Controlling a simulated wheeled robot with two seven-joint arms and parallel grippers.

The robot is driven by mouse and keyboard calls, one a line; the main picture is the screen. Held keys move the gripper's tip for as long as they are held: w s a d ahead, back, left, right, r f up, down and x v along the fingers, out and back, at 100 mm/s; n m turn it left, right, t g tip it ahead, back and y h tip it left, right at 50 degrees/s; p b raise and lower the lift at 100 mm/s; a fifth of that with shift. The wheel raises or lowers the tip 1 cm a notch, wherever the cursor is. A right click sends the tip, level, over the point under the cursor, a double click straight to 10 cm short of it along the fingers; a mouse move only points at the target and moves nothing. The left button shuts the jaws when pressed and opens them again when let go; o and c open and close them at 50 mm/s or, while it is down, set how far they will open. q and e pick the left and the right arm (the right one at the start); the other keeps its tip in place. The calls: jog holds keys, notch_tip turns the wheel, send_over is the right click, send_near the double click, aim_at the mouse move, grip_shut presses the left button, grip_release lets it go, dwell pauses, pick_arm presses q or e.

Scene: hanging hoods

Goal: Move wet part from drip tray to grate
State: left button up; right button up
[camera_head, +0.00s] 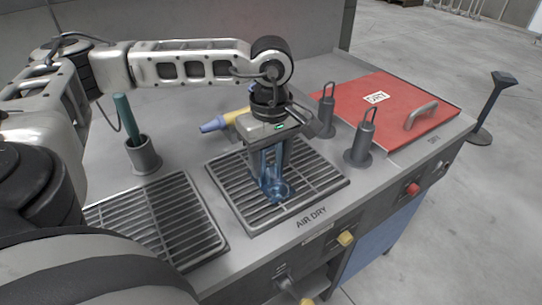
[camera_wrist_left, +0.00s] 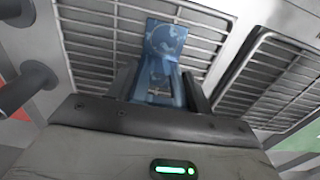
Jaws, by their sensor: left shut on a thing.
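The blue part (camera_head: 277,191) is upright, with a round ring-like foot at its lower end. My left gripper (camera_head: 268,168) points down and is shut on it. In the left wrist view the blue part (camera_wrist_left: 165,42) is between the fingers (camera_wrist_left: 160,88). The part is over the middle of the grate (camera_head: 318,180) beside the AIR DRY label; I cannot tell whether it touches the bars. The drip tray (camera_head: 165,222), a second slatted panel, lies to the left with nothing on it in the visible part. My own arm hides its near left side. My right gripper is not in view.
A red DRY lid (camera_head: 385,105) with a handle lies at the right. Two grey posts with loops (camera_head: 362,145) stand between it and the grate. A cup (camera_head: 145,155) with a green-handled tool is at the left. A yellow and blue tool (camera_head: 222,121) lies behind the grate.

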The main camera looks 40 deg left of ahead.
pick_arm(q)
jog(key=o, duration=1.2)
jog(key=shift+f, duration=0.1)
jog(key=shift+o, duration=0.2)
notch_tip(320, 180, up, 12)
jog(key=shift+r, duration=0.2)
